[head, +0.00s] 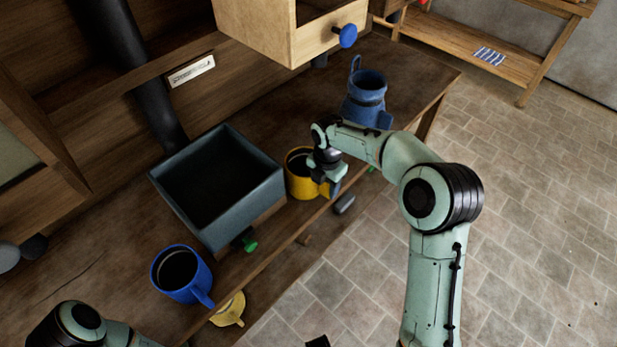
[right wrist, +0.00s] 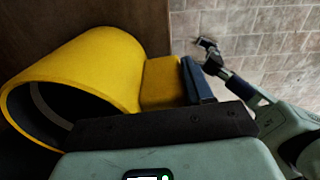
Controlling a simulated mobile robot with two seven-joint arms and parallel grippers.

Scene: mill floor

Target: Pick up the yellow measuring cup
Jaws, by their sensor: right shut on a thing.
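The yellow measuring cup (head: 296,186) stands upright near the front edge of the wooden bench, just right of the grey bin, with its dark opening facing up. My right gripper (head: 333,182) is at its right side, shut on the handle. In the right wrist view, the cup (right wrist: 108,62) fills the left, and its blocky handle sits between the fingers (right wrist: 180,88). I cannot tell whether the cup touches the bench. My left arm shows at the lower left of the head view. A small dark gripper (right wrist: 208,46), apparently my left one, shows in the right wrist view.
The grey bin (head: 262,184) stands close left of the cup. A blue mug (head: 186,283) is at the front left, and a yellow vessel (head: 230,311) sits lower beside it. A blue jug (head: 367,88) stands behind. A wooden drawer (head: 312,40) overhangs the back.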

